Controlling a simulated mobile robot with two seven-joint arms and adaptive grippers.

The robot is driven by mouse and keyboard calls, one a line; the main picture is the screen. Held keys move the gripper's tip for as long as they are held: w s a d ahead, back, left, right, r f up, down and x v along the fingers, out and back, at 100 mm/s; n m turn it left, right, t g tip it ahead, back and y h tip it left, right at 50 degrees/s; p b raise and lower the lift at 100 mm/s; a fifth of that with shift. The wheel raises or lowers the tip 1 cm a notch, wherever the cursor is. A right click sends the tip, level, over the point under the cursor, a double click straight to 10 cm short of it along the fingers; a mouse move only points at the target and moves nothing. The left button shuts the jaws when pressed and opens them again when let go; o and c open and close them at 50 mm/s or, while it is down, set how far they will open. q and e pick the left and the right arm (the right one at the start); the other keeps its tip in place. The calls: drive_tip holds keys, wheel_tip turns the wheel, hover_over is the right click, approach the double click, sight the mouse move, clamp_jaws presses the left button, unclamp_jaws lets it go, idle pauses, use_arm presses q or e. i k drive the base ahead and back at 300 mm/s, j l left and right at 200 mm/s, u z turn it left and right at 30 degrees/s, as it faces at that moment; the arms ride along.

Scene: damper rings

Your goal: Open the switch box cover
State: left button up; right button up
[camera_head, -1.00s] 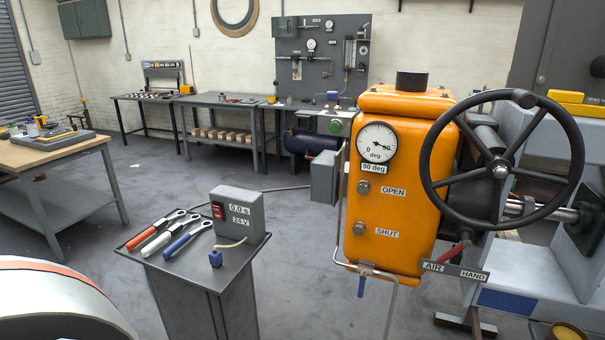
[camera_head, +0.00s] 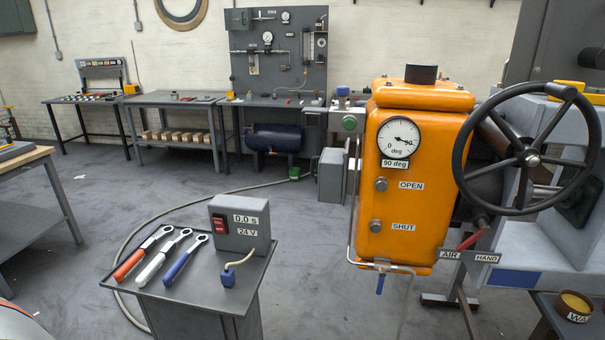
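The orange actuator housing (camera_head: 415,215) stands right of centre, with a round dial (camera_head: 398,138) reading near 90 and OPEN and SHUT labels below it. A grey box (camera_head: 331,176) shows at its left side, and a small grey unit with a green round face (camera_head: 349,123) sits above that. No part is labelled as the switch box, so I cannot tell which one it is, and no lifted cover shows. A black cap (camera_head: 420,74) tops the housing. Neither of my grippers is in view.
A grey stand (camera_head: 190,293) in front holds red, white and blue-handled wrenches and a grey 24 V timer box (camera_head: 240,222). A black handwheel (camera_head: 527,155) juts out at the right. Workbenches (camera_head: 175,100) line the back wall. Open floor lies between them and the stand.

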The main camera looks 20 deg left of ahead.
sight(331, 164)
drive_tip(key=k+j, duration=0.1)
drive_tip(key=j, duration=0.5)
drive_tip(key=k+j, duration=0.1)
drive_tip(key=j, duration=0.5)
drive_tip(key=k+j, duration=0.1)
drive_tip(key=j, duration=0.5)
